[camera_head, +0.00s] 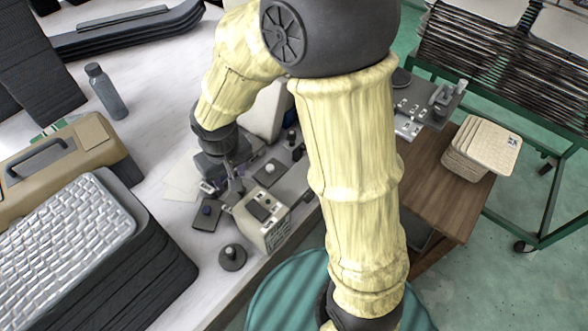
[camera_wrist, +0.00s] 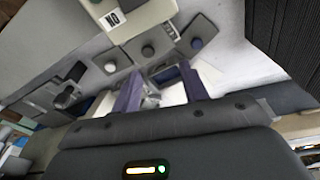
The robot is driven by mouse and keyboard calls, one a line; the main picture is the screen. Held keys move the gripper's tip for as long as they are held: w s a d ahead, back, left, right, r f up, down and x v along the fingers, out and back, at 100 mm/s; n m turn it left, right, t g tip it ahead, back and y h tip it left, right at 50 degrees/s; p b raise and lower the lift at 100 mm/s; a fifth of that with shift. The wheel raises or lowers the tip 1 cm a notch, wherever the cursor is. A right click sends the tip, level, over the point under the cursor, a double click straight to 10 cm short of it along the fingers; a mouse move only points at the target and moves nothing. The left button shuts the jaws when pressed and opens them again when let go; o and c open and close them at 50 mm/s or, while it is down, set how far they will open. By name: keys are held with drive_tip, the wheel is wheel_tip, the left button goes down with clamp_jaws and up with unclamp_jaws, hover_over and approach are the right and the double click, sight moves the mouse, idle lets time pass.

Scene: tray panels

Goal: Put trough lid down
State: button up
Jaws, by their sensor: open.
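My gripper (camera_head: 226,180) is over the white worktop, partly hidden by its own wrist. In the wrist view its two purple fingers stand apart (camera_wrist: 160,74), with a small grey piece with a dark blue square (camera_wrist: 165,75) seen between them. Whether they touch it I cannot tell. Several grey plates with knobs lie close by: one with a blue knob (camera_head: 207,211), also in the wrist view (camera_wrist: 197,43), and one with a grey knob (camera_wrist: 148,50). I cannot tell which piece is the trough lid, and no trough is clearly visible.
A beige box (camera_head: 264,226) stands right beside the gripper, with a round dark knobbed piece (camera_head: 232,257) before it. Bare worktop (camera_head: 160,115) lies between.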

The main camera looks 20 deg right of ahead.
drive_tip(key=s+d+m, duration=0.1)
drive_tip(key=s+d, duration=0.1)
drive_tip(key=d, duration=0.3)
drive_tip(key=s+d+r+m, duration=0.1)
drive_tip(key=s+d, duration=0.1)
drive_tip(key=d, duration=0.3)
drive_tip(key=s+d+r+m+t, duration=0.1)
drive_tip(key=s+d, duration=0.1)
drive_tip(key=d, duration=0.3)
drive_tip(key=shift+d+r+m, duration=0.1)
drive_tip(key=shift+r+m, duration=0.15)
drive_tip(key=shift+m, duration=0.15)
drive_tip(key=shift+s+d, duration=0.1)
drive_tip(key=shift+s, duration=0.1)
drive_tip(key=w+p+v, duration=0.1)
drive_tip(key=p+v, duration=0.5)
drive_tip(key=p, duration=0.1)
drive_tip(key=shift+w+r, duration=0.2)
drive_tip(key=shift+r, duration=0.35)
